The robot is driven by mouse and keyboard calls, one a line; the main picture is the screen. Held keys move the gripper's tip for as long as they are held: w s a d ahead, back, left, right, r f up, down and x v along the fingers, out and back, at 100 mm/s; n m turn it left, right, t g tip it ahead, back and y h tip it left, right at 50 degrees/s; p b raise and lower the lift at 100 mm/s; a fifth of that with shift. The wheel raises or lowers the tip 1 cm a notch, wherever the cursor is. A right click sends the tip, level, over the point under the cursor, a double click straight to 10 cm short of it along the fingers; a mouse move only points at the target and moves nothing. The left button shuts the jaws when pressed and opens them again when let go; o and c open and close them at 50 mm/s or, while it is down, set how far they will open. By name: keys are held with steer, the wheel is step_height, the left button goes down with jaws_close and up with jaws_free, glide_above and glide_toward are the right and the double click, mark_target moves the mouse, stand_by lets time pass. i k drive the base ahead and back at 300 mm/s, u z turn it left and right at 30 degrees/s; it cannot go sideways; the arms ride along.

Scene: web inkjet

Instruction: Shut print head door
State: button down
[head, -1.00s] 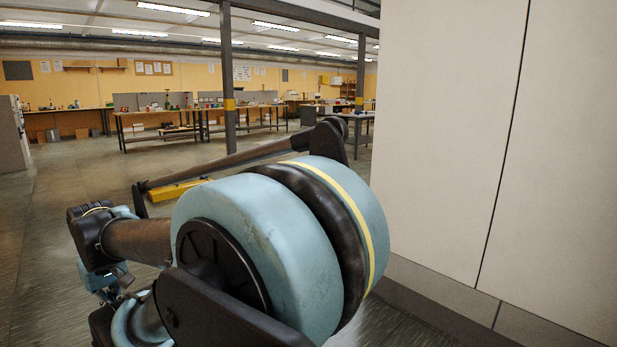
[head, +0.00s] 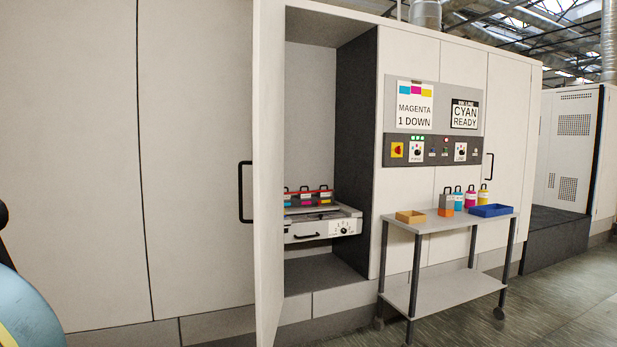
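The print head door (head: 268,120) is a tall pale panel on the machine front. It stands open, swung out and seen nearly edge-on. A black bar handle (head: 245,191) shows beside its left side. Behind the door is an open bay with a dark inner wall (head: 350,150). In the bay is a print head unit (head: 318,226) with a drawer handle, a dial and several coloured cartridges on top. My gripper is not in view; only a blue and black part of my arm shows at the lower left edge.
A grey trolley (head: 448,222) stands right of the bay with an orange tray (head: 410,216), bottles and a blue tray (head: 491,210). A control panel (head: 433,149) is above it. Floor is clear at the lower right.

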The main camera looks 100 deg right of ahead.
mark_target(268, 41)
steer(key=z, duration=3.45)
steer(key=i, duration=1)
steer(key=z, duration=0.75)
steer(key=k, duration=0.15)
steer(key=u, duration=0.1)
